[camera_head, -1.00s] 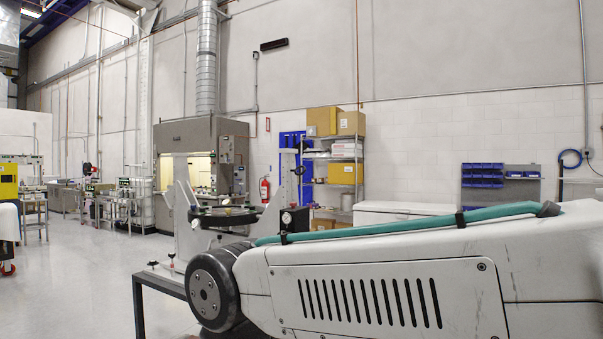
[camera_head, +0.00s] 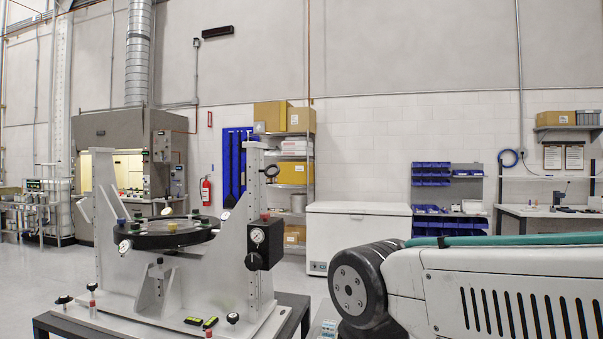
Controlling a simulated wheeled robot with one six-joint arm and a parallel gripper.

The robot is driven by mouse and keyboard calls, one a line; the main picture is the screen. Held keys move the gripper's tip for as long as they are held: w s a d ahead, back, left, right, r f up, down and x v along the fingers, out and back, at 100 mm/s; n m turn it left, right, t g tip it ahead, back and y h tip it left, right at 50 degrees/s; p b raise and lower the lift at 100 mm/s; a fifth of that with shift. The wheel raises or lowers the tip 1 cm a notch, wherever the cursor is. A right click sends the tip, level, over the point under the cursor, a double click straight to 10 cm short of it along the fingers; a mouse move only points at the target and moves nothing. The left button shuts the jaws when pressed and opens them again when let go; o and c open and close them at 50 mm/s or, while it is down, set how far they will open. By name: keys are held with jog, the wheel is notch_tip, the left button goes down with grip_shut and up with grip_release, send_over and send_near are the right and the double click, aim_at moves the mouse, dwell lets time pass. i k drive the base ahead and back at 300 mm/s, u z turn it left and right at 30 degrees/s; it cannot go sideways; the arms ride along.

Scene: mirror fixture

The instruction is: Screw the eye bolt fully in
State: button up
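The mirror fixture stands on a dark table at lower left, with two white uprights (camera_head: 109,220) and a round black mirror cell (camera_head: 165,233) held level between them. A small dark ring-shaped part (camera_head: 271,171) sticks out near the top of the right upright; it may be the eye bolt, but it is too small to be sure. How far it is screwed in cannot be told. My gripper is out of view; only a white link of my arm with a teal hose shows at lower right, right of the fixture.
The dark table (camera_head: 302,310) carries black knobs, small red-and-white parts and two yellow-black items (camera_head: 201,322) at the fixture's foot. A white chest freezer (camera_head: 357,233), shelving with boxes (camera_head: 290,172) and a workbench (camera_head: 550,212) stand along the back wall.

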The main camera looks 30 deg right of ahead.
aim_at(265, 171)
jog(key=z, duration=0.2)
jog(key=i, duration=0.85)
jog(key=u, duration=0.1)
